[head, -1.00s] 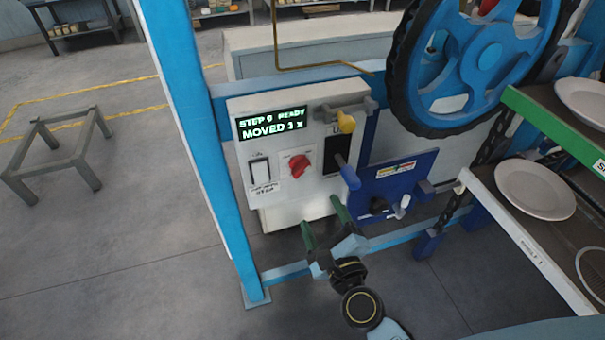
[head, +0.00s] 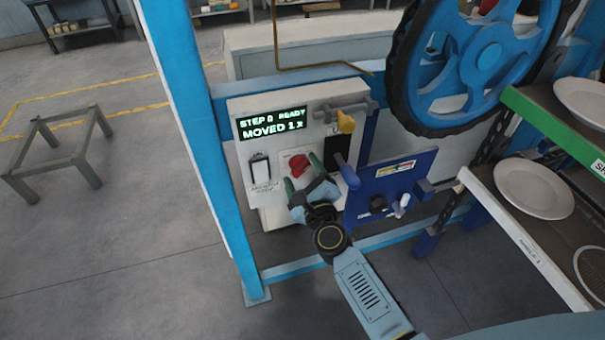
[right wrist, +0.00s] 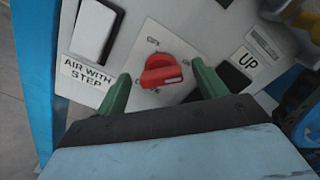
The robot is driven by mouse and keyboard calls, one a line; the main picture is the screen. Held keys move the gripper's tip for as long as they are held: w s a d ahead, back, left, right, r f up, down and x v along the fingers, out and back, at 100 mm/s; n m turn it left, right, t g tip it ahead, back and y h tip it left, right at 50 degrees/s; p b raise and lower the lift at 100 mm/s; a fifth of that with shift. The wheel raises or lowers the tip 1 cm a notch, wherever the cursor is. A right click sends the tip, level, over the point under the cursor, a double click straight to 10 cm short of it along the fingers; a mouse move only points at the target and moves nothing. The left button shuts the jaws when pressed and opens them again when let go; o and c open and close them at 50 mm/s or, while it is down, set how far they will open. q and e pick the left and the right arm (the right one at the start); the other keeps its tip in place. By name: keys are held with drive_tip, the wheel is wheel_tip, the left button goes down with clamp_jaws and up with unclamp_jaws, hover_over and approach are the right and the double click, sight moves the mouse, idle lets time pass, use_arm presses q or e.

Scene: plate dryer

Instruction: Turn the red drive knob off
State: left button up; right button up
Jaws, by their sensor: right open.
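The red drive knob (head: 298,163) is on a white plate on the front of the control box (head: 262,107). In the right wrist view the red knob (right wrist: 161,72) sits between the two green fingers, with a gap on each side. Its white mark points to the right. My right gripper (head: 303,177) is open in front of the knob; it also shows in the right wrist view (right wrist: 158,85). The label near the top left of the knob's plate is partly readable, and the lower label is partly hidden by the gripper. My left gripper is not in view.
A green-lit display (head: 270,123) is above the knob. A white rocker switch (head: 260,168) is to its left. A yellow-ended lever (head: 345,122) and a blue-ended lever (head: 349,173) are to the right. A blue post (head: 195,130) stands left of the box.

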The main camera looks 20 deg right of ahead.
drive_tip(key=shift+c, duration=0.3)
drive_tip(key=c, duration=0.9)
drive_tip(key=shift+n, duration=0.3)
drive_tip(key=n+p, duration=0.1)
drive_tip(key=n, duration=0.2)
drive_tip(key=shift+a+n, duration=0.1)
drive_tip(key=shift+n, duration=0.3)
drive_tip(key=n+p, duration=0.1)
drive_tip(key=n, duration=0.3)
drive_tip(key=shift+f+p, duration=0.2)
drive_tip(key=shift+p, duration=0.1)
drive_tip(key=n+p, duration=0.1)
drive_tip(key=n, duration=0.4)
drive_tip(key=shift+f+n+p, duration=0.15)
drive_tip(key=shift+n+p, duration=0.2)
drive_tip(key=shift+n, duration=0.05)
drive_tip(key=shift+f+n+p, duration=0.15)
drive_tip(key=shift+n+p, duration=0.35)
drive_tip(key=shift+n, duration=1.3)
